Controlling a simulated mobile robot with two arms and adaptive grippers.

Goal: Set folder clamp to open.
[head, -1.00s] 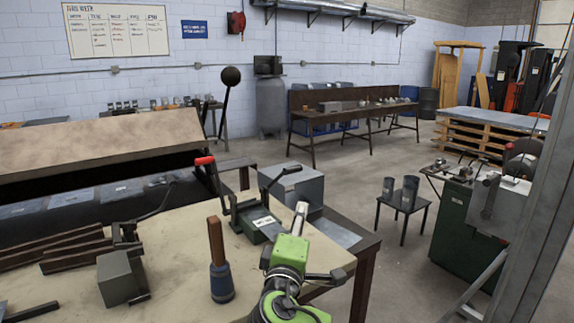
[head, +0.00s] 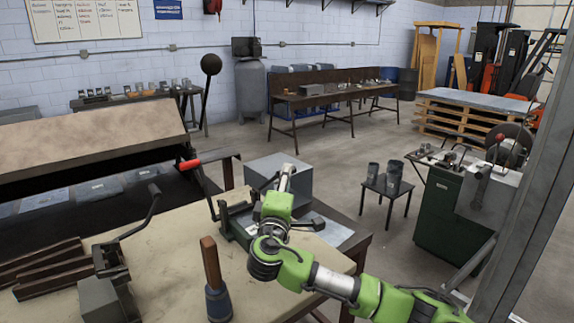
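The large folding machine stands at the left with a tan slanted plate (head: 85,130) and a black ball-ended lever (head: 210,64) pointing up at its right end. I cannot tell which part is its clamp or whether it is open. A small dark green bench device (head: 238,232) sits on the table with a red-gripped lever (head: 190,164) tilted up to the left. My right gripper (head: 287,172) is above that device, in front of a grey box, near the device's black lever. Its fingers are too small to read, and contact is unclear. My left gripper is out of view.
A grey box (head: 300,184) stands behind the device. A small stool (head: 386,186) and green cabinet (head: 440,212) are to the right. Floor behind is open.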

